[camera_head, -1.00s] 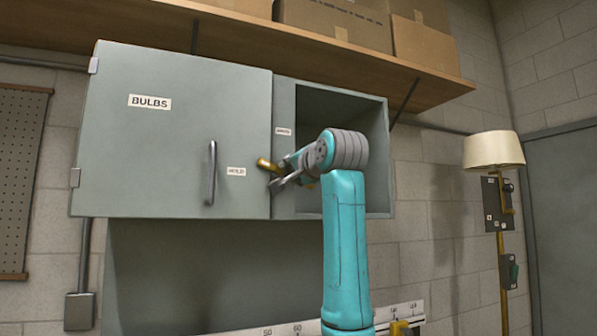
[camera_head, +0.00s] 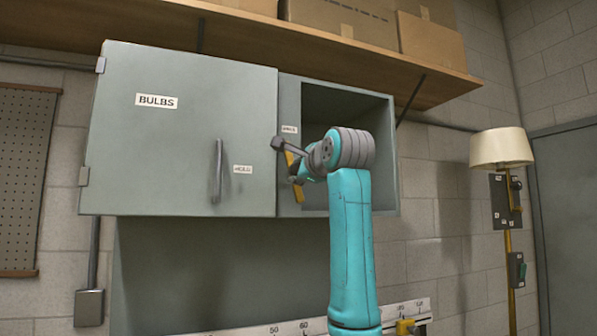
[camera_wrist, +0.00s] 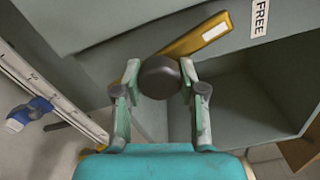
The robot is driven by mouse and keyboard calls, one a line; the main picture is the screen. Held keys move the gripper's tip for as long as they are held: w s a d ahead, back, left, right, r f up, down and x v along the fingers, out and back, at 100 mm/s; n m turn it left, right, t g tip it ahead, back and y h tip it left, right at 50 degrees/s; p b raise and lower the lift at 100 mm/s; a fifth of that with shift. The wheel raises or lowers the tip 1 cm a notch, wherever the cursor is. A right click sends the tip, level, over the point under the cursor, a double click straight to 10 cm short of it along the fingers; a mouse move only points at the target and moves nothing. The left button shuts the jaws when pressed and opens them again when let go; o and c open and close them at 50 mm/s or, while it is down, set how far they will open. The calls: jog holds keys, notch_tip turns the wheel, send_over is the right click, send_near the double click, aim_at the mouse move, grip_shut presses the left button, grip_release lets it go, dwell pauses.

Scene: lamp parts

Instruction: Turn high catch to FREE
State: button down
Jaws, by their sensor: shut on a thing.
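The high catch is a yellow lever (camera_head: 298,191) on the frame strip to the right of the BULBS door (camera_head: 180,150). It stands steeply, close to upright, and my gripper partly hides it in the head view. In the wrist view the lever (camera_wrist: 195,42) has a white mark near its end, which points close to the FREE label (camera_wrist: 260,18). My gripper (camera_wrist: 160,76) is shut on the dark round knob (camera_wrist: 158,78) of the catch, one finger on each side. The HOLD label (camera_head: 242,169) is on the door, left of the catch.
The door is shut and has a vertical handle (camera_head: 217,171). An open cabinet compartment (camera_head: 350,115) lies right of the catch. A shelf with boxes (camera_head: 340,20) is above. A floor lamp (camera_head: 501,148) stands at the right. A ruler strip (camera_wrist: 50,95) shows below.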

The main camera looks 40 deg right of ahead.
jog(key=shift+f+m, duration=0.1)
jog(key=shift+m, duration=1.4)
jog(key=c, duration=0.7)
grip_release()
jog(key=shift+o, duration=0.2)
jog(key=v, duration=1.2)
